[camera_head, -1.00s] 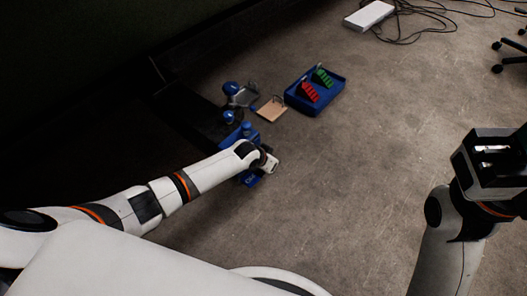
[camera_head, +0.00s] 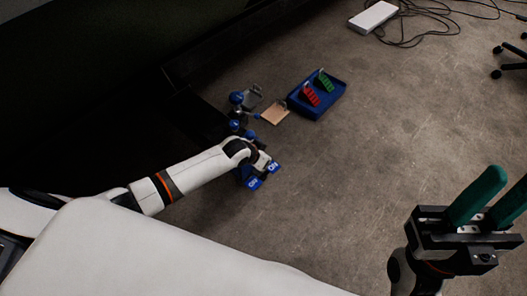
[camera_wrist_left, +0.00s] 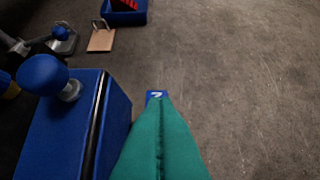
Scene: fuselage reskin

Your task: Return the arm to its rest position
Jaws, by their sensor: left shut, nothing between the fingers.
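My left arm (camera_head: 190,174) reaches in from the left in the head view, its wrist over blue parts on the floor. In the left wrist view my left gripper (camera_wrist_left: 158,108) shows green fingers pressed together with nothing between them. A small blue piece with a white mark (camera_wrist_left: 156,94) shows just beyond the tips; contact cannot be told. A blue box (camera_wrist_left: 72,130) with a round blue knob (camera_wrist_left: 42,74) stands left of the fingers. My right gripper (camera_head: 508,185), at the lower right of the head view, has its green fingers apart and empty.
A blue tray (camera_head: 321,110) holds a red clamp (camera_head: 310,95) and a green clamp (camera_head: 325,82). A tan board (camera_head: 275,113) lies beside it. A white box (camera_head: 373,16) and cables (camera_head: 425,25) lie farther back.

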